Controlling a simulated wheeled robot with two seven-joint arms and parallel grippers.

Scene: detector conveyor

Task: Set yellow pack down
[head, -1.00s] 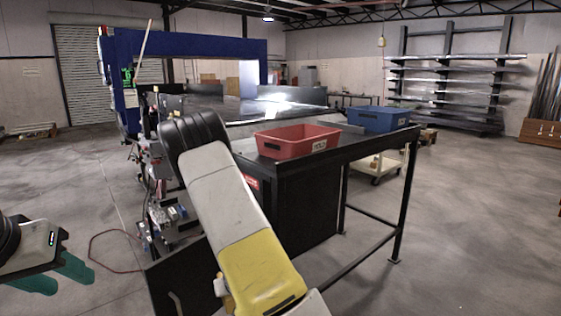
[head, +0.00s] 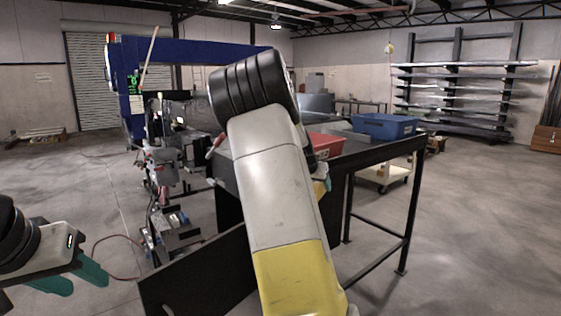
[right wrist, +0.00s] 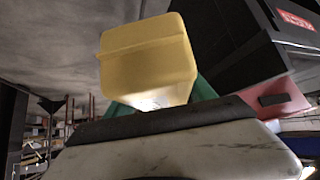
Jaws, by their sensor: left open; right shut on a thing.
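The yellow pack (right wrist: 148,58) fills the upper middle of the right wrist view, between the green fingers of my right gripper (right wrist: 162,100). The gripper is shut on it. In the head view my right arm hides most of that gripper; a bit of yellow and a green fingertip show beside the arm, near the black table's edge. I cannot tell whether the pack touches anything below. My left gripper (head: 75,277) is open and empty at the lower left, away from the table.
A red bin (head: 328,145) stands on the black table (head: 375,153), partly hidden behind my right arm; it also shows in the right wrist view (right wrist: 277,97). A blue bin (head: 385,126) stands farther right. The blue-framed scanner (head: 190,55) is behind.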

